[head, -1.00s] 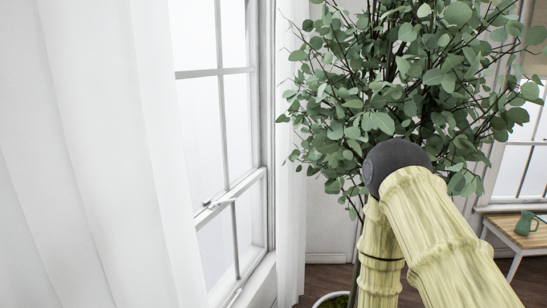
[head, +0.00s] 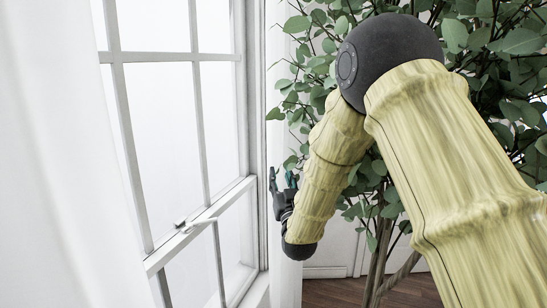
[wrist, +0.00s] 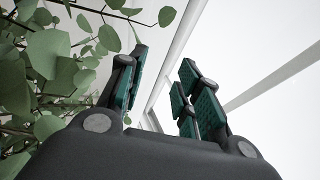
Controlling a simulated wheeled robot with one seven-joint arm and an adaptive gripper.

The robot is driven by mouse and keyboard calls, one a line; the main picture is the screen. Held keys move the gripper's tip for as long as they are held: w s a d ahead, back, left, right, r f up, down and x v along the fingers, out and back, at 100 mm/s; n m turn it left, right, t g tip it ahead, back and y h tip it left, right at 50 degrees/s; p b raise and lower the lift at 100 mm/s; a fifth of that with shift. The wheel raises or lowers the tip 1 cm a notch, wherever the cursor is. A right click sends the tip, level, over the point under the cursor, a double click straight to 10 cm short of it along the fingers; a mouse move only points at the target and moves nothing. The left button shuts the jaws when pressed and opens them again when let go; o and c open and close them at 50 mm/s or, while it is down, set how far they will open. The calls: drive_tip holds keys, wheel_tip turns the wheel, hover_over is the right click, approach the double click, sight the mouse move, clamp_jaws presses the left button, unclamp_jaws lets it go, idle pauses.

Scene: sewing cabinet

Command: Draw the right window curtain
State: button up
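The right window curtain (head: 286,282) is a narrow white hanging strip in the head view, at the right side of the window (head: 165,110). Leaves and my arm cover part of it. My gripper (head: 284,178) is dark with green finger pads and is in front of this strip, beside the window frame. In the wrist view my gripper (wrist: 162,85) is open, its fingers apart. A pale surface and a frame edge show behind the gap. I cannot tell whether any curtain cloth is between the fingers.
Another white curtain (head: 40,150) hangs at the left, close to the camera. A leafy plant (head: 500,50) fills the right of the head view, behind my arm; its leaves (wrist: 45,60) are close to the gripper in the wrist view. Brown floor (head: 330,292) shows below.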

sight(272, 158)
drive_tip(key=x, duration=0.2)
drive_tip(key=p+x, duration=0.1)
drive_tip(key=x, duration=0.2)
drive_tip(key=a+p+x, duration=0.1)
drive_tip(key=x, duration=0.2)
drive_tip(key=shift+p+x, duration=0.3)
drive_tip(key=shift+x, duration=0.55)
drive_tip(key=shift+f, duration=0.15)
drive_tip(key=shift+a, duration=0.1)
drive_tip(key=shift+c, duration=0.4)
clamp_jaws()
